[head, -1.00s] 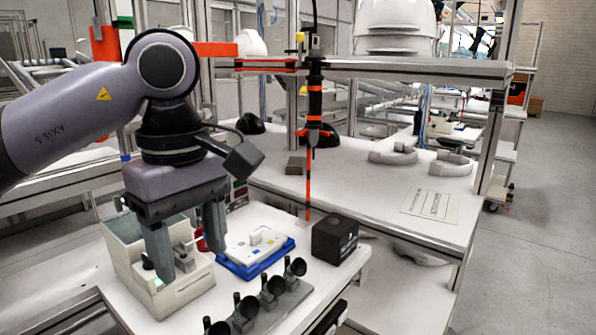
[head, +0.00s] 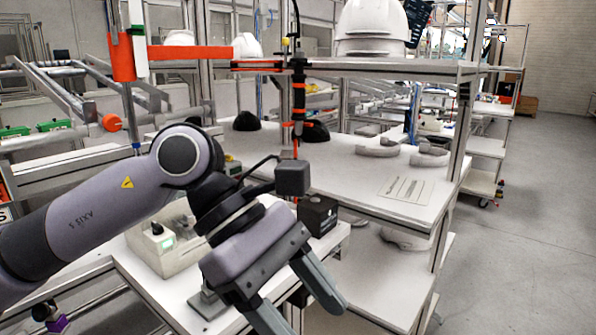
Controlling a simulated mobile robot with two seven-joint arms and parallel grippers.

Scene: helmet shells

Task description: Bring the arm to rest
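My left arm (head: 110,210) comes in from the left, low over the near white table (head: 140,285). Its gripper (head: 306,316) points down and to the right, near the table's front edge. The two grey fingers are spread apart, and I see nothing between them. One fingertip is cut off by the bottom of the picture. My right gripper is not in view.
A pale box-shaped device (head: 165,250) with a green light and a small dark box (head: 318,214) stand on the near table. The arm hides much between them. A bench (head: 350,190) lies behind, with a white helmet (head: 370,28) on its shelf. Floor (head: 520,240) at right is clear.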

